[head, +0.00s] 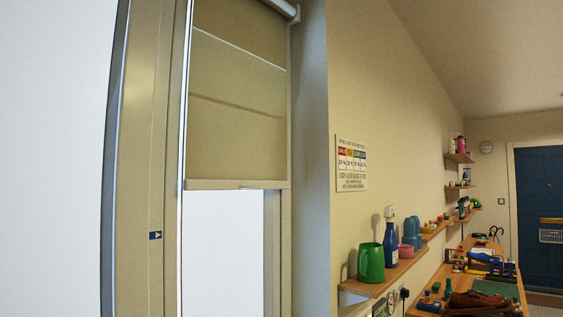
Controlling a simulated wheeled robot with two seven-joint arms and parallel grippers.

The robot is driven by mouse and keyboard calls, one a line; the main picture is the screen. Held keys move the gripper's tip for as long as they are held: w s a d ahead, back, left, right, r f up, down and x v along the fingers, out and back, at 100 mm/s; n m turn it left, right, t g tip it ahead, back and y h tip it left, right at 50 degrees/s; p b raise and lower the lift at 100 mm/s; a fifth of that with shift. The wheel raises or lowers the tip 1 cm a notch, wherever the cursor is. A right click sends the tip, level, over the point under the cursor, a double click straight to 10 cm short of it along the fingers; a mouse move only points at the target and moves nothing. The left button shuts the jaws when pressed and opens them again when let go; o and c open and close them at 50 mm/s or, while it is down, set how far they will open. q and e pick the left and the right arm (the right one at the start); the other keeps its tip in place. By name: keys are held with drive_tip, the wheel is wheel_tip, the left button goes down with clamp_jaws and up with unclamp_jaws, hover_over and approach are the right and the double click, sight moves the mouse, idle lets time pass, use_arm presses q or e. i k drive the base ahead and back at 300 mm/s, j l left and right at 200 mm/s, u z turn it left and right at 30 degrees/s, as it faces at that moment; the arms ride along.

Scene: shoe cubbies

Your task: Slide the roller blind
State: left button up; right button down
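The roller blind (237,105) is a beige fabric sheet in the window recess at the upper left middle of the head view. It hangs from a roller tube (282,8) at the top and covers the upper part of the window. Below the bar the bright window pane (226,240) is uncovered. Neither of my grippers is in view.
A cluttered workbench (470,280) stands further right, with a blue door (538,200) behind. A sign (351,165) hangs on the wall.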

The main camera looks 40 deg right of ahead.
sight(230, 146)
drive_tip(key=z, duration=1)
